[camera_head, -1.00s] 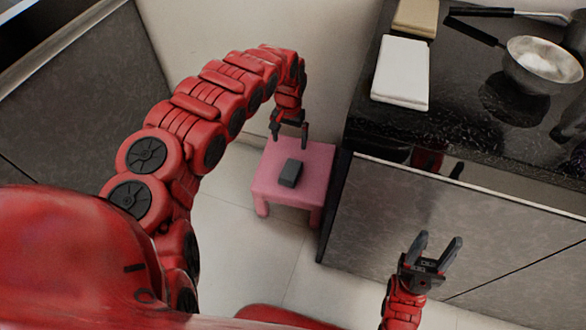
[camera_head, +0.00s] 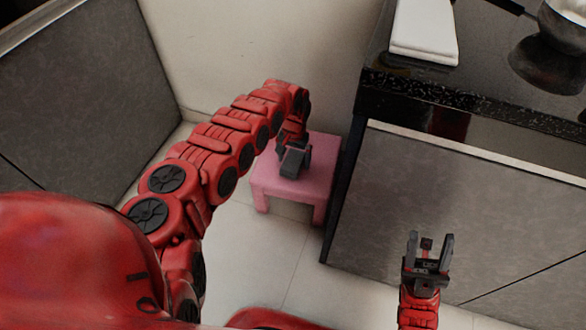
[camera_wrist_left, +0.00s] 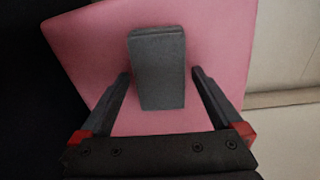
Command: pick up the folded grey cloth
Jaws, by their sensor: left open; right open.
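The folded grey cloth (camera_wrist_left: 158,70) lies on the pink stool (camera_wrist_left: 92,40), seen in the left wrist view as a dark grey block. My left gripper (camera_wrist_left: 160,82) is open, with one finger to each side of the cloth's near part and a gap on both sides. In the head view my left gripper (camera_head: 293,162) is low over the pink stool (camera_head: 318,170) and hides most or all of the cloth. My right gripper (camera_head: 430,245) is open and empty in front of the grey cabinet.
A black counter (camera_head: 470,75) over a grey cabinet (camera_head: 460,200) stands right of the stool. A white folded stack (camera_head: 424,30) and a metal pan (camera_head: 565,25) are on the counter. A pale wall (camera_head: 250,50) is behind the stool. Tiled floor is clear in front.

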